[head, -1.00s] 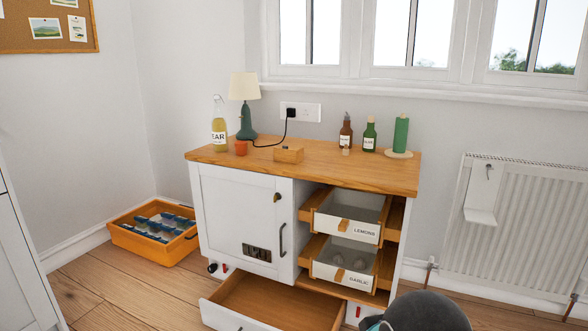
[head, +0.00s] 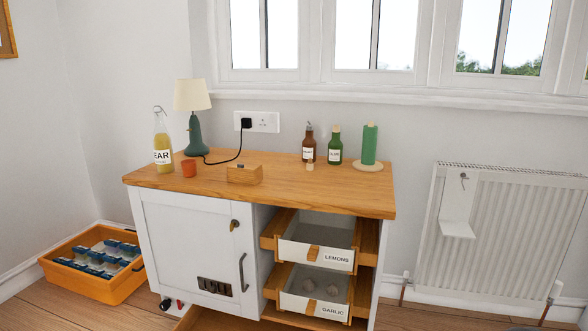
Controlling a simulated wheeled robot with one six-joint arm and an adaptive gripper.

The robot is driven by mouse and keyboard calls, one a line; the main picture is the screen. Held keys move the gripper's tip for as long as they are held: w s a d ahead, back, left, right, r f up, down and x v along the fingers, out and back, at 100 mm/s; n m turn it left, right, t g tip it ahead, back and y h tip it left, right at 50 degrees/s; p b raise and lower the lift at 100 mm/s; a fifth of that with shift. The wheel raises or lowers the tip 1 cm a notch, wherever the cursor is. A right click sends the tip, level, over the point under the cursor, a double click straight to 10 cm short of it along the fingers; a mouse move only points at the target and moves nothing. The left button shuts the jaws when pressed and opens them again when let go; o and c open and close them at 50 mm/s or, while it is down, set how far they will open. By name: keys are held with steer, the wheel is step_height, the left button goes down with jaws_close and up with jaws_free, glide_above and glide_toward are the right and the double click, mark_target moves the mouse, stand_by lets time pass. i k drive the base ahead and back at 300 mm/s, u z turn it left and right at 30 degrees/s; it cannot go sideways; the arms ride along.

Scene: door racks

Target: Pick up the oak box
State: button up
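The oak box (head: 244,174) is a small light-brown wooden block-shaped box with a small dark mark on its front. It sits on the wooden top (head: 290,196) of a white cabinet, near the middle. Nothing covers the box. My gripper is not in view.
A labelled bottle (head: 162,143) and a lamp (head: 194,110) stand left of the box. Brown (head: 309,145) and green (head: 335,146) bottles and a green roll (head: 369,146) stand right. Racks (head: 316,255) and a lower drawer (head: 200,320) stick out in front. An orange crate (head: 125,284) is on the floor.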

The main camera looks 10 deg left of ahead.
mark_target(240, 176)
steer(key=z, duration=0.2)
steer(key=i, duration=0.6)
steer(key=u, duration=0.65)
steer(key=i, duration=0.65)
steer(key=u, duration=0.8)
